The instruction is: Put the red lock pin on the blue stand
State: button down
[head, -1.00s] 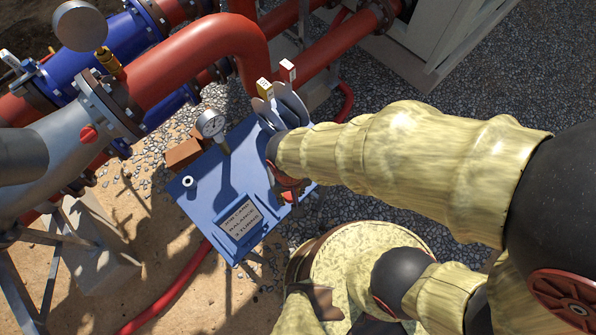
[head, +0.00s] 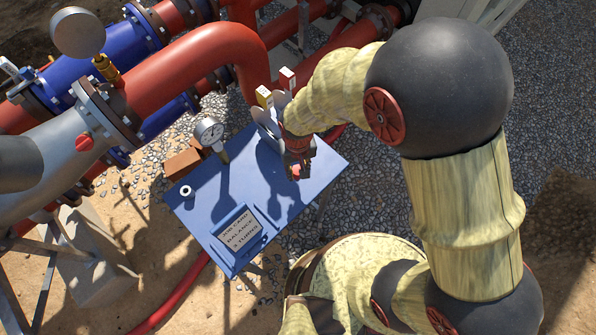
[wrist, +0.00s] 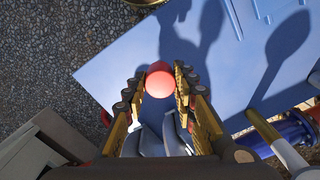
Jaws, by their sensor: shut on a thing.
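The blue stand (head: 222,187) is a flat blue table in the middle of the head view; its top also shows in the wrist view (wrist: 115,72). My gripper (head: 296,171) is above the right part of the stand's top, pointing down. It is shut on the red lock pin (head: 296,174), of which only a small red end shows in the head view. In the wrist view the pin is a round red end (wrist: 159,84) between my fingertips (wrist: 159,78). The rest of the pin is hidden. I cannot tell its exact height above the top.
On the stand are a dial gauge (head: 209,133), a small white-topped fitting (head: 186,191) and a lettered job-card plate (head: 239,230). Red pipe (head: 190,50) runs behind. The middle top is clear.

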jog(key=shift+w+f, duration=0.2)
jog(key=shift+f, duration=0.1)
notch_tip(320, 180, down, 3)
jog(key=shift+w+f+b, duration=0.15)
jog(key=shift+f+b, duration=0.05)
jog(key=shift+b, duration=0.2)
jog(key=c, duration=1.5)
grip_release()
jog(key=shift+o, duration=0.2)
jog(key=shift+r, duration=0.1)
